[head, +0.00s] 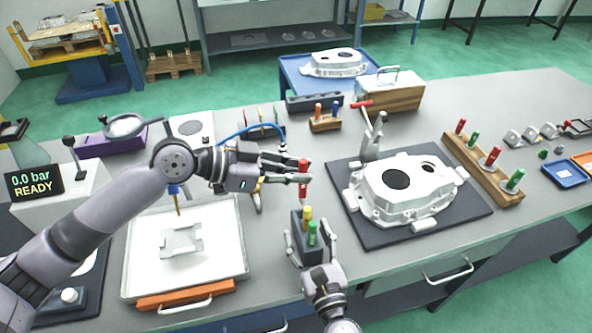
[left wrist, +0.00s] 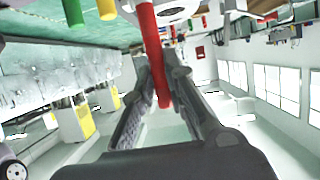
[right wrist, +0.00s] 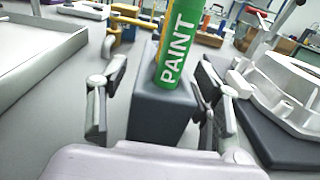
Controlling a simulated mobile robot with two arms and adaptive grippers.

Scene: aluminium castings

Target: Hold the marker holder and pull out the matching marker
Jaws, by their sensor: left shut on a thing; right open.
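A red marker (head: 303,172) is upright between the fingers of my left gripper (head: 296,172), above the marker holder; the left wrist view shows the red marker (left wrist: 150,45) between the fingertips (left wrist: 160,85). The dark grey marker holder (head: 302,252) stands near the table's front edge. It holds a green marker (head: 312,233) and a yellow marker (head: 306,213). My right gripper (head: 315,252) is open, with its fingers on both sides of the holder. In the right wrist view the holder (right wrist: 150,115) and the green marker (right wrist: 178,50), lettered PAINT, stand between the fingers (right wrist: 160,105).
A white casting (head: 405,190) lies on a dark mat (head: 470,207) to the right. A wooden block (head: 480,172) with red and green handled tools stands further right. A white tray (head: 225,262) with a flat part lies to the left. A small wooden rack (head: 325,124) stands behind.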

